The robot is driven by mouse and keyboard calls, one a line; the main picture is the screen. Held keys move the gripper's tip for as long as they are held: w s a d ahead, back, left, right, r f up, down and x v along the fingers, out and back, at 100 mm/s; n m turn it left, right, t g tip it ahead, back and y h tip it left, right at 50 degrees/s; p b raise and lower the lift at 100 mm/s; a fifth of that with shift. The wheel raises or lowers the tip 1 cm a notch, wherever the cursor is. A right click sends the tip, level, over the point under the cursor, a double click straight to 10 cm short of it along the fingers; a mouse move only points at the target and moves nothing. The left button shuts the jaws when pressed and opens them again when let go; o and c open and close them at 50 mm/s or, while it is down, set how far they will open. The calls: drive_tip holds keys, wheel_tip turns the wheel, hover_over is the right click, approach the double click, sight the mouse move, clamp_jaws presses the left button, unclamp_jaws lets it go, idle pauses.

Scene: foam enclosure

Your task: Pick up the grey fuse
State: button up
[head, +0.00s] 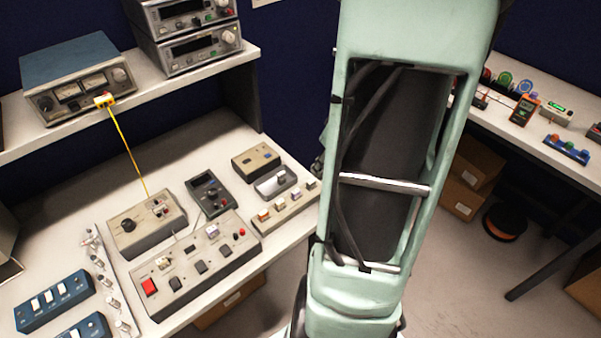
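I cannot single out the grey fuse with certainty. Small grey pieces show on the left bench, including a grey rounded block (276,181) beside a tan box, but they are too small to identify. A grey panel (205,261) with a red switch and small knobs lies near the bench's front edge. My mint-green arm fills the middle of the head view and hides what is behind it. My gripper is not in view.
The left bench (232,142) also holds a beige box (146,222), a black meter (208,194) and blue switch boxes (54,299). A shelf above carries instruments (80,80). A right bench (552,150) holds an orange meter (524,110). Cardboard boxes (466,180) stand below.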

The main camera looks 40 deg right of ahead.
sight(312, 181)
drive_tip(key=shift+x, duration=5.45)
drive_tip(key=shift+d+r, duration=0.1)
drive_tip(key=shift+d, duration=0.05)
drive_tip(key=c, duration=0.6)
